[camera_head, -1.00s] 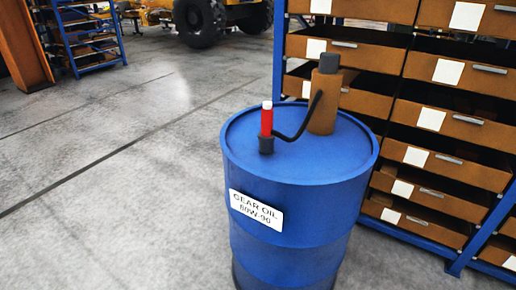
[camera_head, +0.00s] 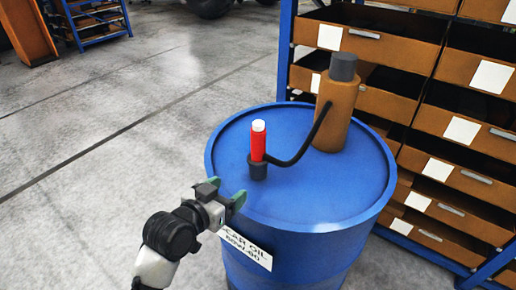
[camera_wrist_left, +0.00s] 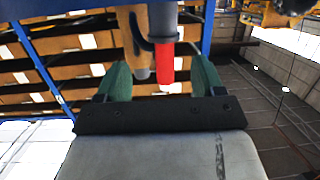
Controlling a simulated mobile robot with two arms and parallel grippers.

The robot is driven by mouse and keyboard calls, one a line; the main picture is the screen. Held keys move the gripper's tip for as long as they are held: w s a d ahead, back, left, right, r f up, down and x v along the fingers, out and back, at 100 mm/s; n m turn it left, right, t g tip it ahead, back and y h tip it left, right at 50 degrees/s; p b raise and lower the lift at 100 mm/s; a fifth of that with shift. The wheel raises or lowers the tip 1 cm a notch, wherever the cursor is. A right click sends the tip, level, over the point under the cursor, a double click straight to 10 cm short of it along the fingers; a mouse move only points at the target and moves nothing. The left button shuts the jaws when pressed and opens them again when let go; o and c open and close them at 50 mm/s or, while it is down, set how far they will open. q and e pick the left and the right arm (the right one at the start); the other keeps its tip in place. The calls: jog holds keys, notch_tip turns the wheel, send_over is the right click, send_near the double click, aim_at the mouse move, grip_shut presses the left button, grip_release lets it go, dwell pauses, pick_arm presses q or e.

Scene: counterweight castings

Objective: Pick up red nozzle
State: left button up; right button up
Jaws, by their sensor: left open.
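The red nozzle (camera_head: 258,142) stands upright in a dark holder (camera_head: 258,168) on top of the blue drum (camera_head: 312,196). It has a white tip, and a black hose runs from its base to the brown pump (camera_head: 332,112) with a grey cap. My left gripper (camera_head: 228,196) is open and empty at the drum's near left rim, left of and nearer than the nozzle. In the left wrist view the red nozzle (camera_wrist_left: 165,66) shows beyond and between the green fingertips (camera_wrist_left: 160,80), apart from them. My right gripper is not in view.
A blue-framed shelf with brown drawers (camera_head: 460,130) stands close behind and right of the drum. A label (camera_head: 245,250) is on the drum's front, partly covered by my left gripper. The grey floor (camera_head: 100,150) at left is clear.

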aim_at(256, 142)
pick_arm(q)
jog(key=w+d+r, duration=0.1)
jog(key=w+r, duration=0.1)
jog(key=w, duration=0.1)
jog(key=w+d+r+t+h, duration=0.1)
jog(key=w+d+r, duration=0.1)
jog(key=w, duration=0.1)
jog(key=w+d+r+m+h+p, duration=0.1)
jog(key=w+d+r, duration=0.1)
jog(key=shift+w+d+r+t, duration=0.1)
jog(key=shift+w+d+t, duration=0.1)
jog(key=shift+w+t, duration=0.2)
jog(key=shift+p+x, duration=0.65)
jog(key=shift+x, duration=2.2)
jog(key=shift+a, duration=0.2)
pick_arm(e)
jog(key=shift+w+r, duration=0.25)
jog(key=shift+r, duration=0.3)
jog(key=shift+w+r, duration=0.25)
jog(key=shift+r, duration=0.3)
pick_arm(q)
jog(key=shift+c, duration=0.3)
jog(key=shift+r, duration=0.15)
jog(key=c, duration=0.8)
